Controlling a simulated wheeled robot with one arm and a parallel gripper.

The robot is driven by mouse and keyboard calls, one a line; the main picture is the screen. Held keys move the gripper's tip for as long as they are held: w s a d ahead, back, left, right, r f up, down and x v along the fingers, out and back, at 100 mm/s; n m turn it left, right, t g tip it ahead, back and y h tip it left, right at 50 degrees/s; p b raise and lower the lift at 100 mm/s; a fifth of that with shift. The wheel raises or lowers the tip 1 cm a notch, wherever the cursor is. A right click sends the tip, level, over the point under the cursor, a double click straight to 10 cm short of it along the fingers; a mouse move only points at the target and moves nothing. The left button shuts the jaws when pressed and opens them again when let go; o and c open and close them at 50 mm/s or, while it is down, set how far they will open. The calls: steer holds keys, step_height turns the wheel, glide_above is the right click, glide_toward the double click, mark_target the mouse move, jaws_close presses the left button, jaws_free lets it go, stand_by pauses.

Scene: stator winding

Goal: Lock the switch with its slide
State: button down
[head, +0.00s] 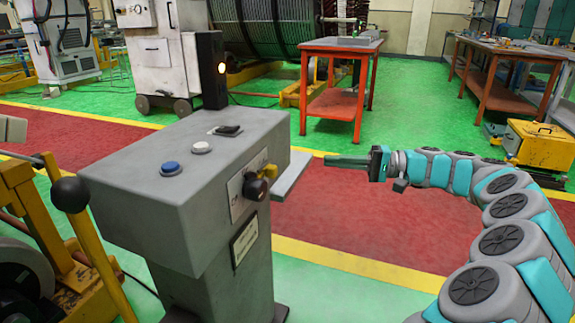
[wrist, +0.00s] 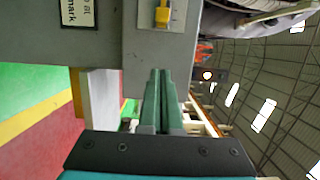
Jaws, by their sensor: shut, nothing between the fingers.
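The grey console (head: 215,150) stands at centre left in the head view. Its side facing me carries a pale plate with a dark rotary switch (head: 257,187) and a yellow piece (head: 270,172) beside it. I cannot tell for sure which part is the slide. In the wrist view a yellow piece (wrist: 162,15) shows on the plate at the top edge; the rest of the switch is cut off. My gripper (head: 330,161) is to the right of the switch, apart from it, with its green fingers pointing left. In the wrist view the fingers (wrist: 160,75) are together and empty.
A blue button (head: 171,168), a white button (head: 201,148) and a black switch (head: 228,130) sit on the console top. A grey ledge (head: 291,175) juts out near my gripper. A ball-ended lever (head: 70,195) stands at left. Floor to the right of the console is clear.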

mark_target(277, 171)
steer(key=shift+a, duration=0.1)
steer(key=a, duration=0.6)
steer(key=a+p, duration=0.1)
steer(key=a, duration=0.3)
steer(key=shift+w+a, duration=0.1)
steer(key=shift+w, duration=0.2)
steer(key=shift+s+a, duration=0.3)
steer(key=shift+s, duration=0.55)
steer(key=shift+s+a, duration=0.25)
steer(key=shift+s, duration=0.6)
steer(key=shift+s+f, duration=0.1)
steer(key=shift+s+a+b, duration=0.2)
steer(key=shift+s+b, duration=0.1)
steer(key=shift+s, duration=0.2)
steer(key=shift+s+a+b, duration=0.15)
steer(key=shift+s+b, duration=0.1)
steer(key=shift+s, duration=0.2)
steer(key=shift+w+d, duration=0.1)
